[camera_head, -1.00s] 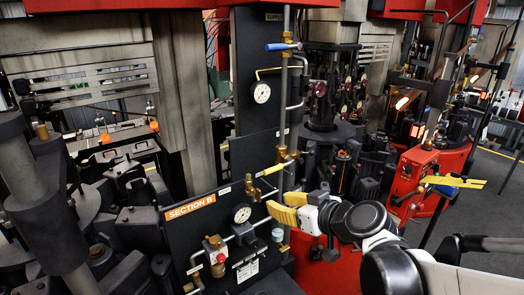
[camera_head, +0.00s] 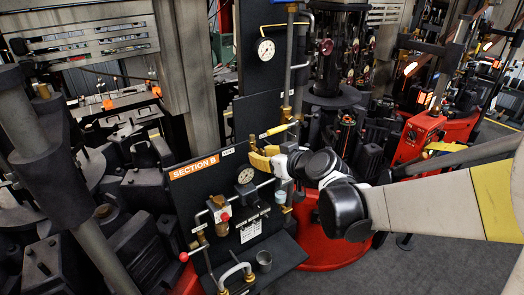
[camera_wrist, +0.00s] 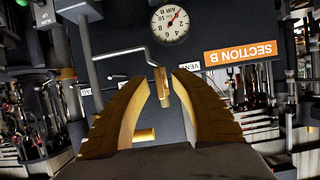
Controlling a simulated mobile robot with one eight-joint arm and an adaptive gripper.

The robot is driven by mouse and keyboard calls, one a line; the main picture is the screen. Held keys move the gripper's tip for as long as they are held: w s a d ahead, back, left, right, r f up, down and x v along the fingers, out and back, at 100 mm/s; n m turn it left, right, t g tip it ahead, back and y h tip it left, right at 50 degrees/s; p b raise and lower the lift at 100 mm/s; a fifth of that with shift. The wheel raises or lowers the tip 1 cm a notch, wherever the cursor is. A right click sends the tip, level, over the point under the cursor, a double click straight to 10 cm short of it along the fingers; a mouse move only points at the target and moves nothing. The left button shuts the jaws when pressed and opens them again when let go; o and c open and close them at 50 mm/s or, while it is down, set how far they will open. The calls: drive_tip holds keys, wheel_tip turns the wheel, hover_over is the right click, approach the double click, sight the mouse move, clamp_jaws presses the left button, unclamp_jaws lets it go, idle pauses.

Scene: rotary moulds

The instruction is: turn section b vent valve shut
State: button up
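The black section B panel (camera_head: 215,200) carries an orange SECTION B sign (camera_head: 194,167), which appears upside down in the wrist view (camera_wrist: 240,53). A yellow-handled lever (camera_head: 278,130) with brass fittings sits at the panel's upper right. In the wrist view, a brass piece (camera_wrist: 162,84) stands between my fingertips, beside a label reading VENT (camera_wrist: 188,66). A yellow cylindrical end (camera_wrist: 143,135) shows lower between the fingers. My gripper (camera_head: 259,157) has yellow fingers, held apart close to the panel, just below the lever in the head view. I cannot tell whether either finger touches the brass piece.
A gauge (camera_head: 246,176) sits on the panel below my gripper and another gauge (camera_head: 266,48) higher up. Grey pipes run close to my fingers. A valve with a red knob (camera_head: 220,217) is lower left. Dark machinery crowds the left side.

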clamp_jaws()
drive_tip(key=shift+d+f+m+g+y+b, duration=0.15)
drive_tip(key=shift+m+g+y+b, duration=0.25)
drive_tip(key=shift+m+y+b, duration=0.6)
drive_tip(key=m+y+b, duration=0.1)
drive_tip(key=m+b, duration=0.1)
drive_tip(key=m, duration=0.1)
drive_tip(key=shift+w+m+g, duration=0.1)
drive_tip(key=shift+m+g, duration=0.2)
drive_tip(key=shift+g, duration=0.1)
drive_tip(key=m+y+b, duration=0.2)
drive_tip(key=m+b, duration=0.1)
drive_tip(key=m, duration=0.1)
drive_tip(key=m+y+b, duration=0.2)
drive_tip(key=m+b, duration=0.1)
drive_tip(key=m, duration=0.1)
drive_tip(key=shift+f+t, duration=0.1)
drive_tip(key=shift+t, duration=0.2)
drive_tip(key=shift+m+y+b, duration=0.3)
drive_tip(key=shift+m+y, duration=0.1)
